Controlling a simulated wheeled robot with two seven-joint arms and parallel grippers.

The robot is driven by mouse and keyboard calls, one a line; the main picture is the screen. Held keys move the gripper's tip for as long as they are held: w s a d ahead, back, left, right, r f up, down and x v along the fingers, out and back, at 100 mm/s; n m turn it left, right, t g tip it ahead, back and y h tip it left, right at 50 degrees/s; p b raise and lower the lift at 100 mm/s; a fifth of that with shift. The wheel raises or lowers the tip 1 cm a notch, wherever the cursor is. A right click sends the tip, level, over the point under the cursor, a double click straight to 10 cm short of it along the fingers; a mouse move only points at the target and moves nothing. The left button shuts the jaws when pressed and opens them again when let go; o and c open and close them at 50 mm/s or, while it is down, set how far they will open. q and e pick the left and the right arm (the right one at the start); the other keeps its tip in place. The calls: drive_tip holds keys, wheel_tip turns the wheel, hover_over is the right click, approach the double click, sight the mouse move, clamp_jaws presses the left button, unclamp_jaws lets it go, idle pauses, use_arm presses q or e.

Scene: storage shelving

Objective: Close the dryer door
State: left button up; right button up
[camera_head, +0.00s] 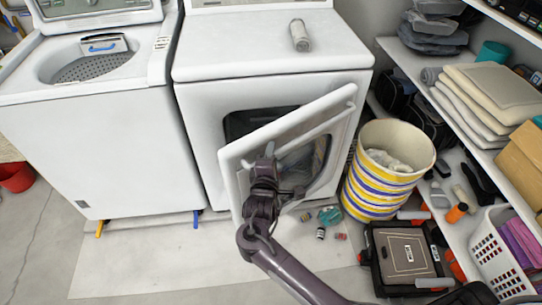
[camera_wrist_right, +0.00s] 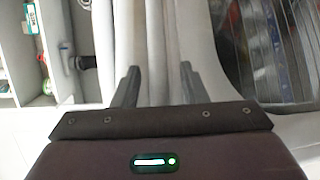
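The white dryer (camera_head: 272,58) stands in the middle of the head view. Its door (camera_head: 230,165) is ajar, swung out towards me, with the dark drum opening (camera_head: 240,124) showing behind it. My right gripper (camera_head: 268,152) is at the door's free left part, overlapping its frame. In the right wrist view the two fingertips (camera_wrist_right: 158,72) stand apart, with the door's white edge strips (camera_wrist_right: 158,35) seen between and beyond them. Whether a finger touches the door is unclear. The door's window (camera_wrist_right: 265,50) is at the right there. My left gripper is not in view.
A white washer (camera_head: 100,150) stands left of the dryer. A striped basket (camera_head: 380,175) is close to the dryer's right, with a dark toolbox (camera_head: 405,255) in front. Small items (camera_head: 325,222) lie on the floor below the door. Shelves line the right. Floor at the left front is clear.

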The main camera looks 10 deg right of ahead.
drive_tip(key=shift+s, duration=0.1)
drive_tip(key=shift+s+a, duration=0.15)
drive_tip(key=shift+s, duration=0.2)
drive_tip(key=v, duration=0.7)
drive_tip(key=shift+r, duration=0.1)
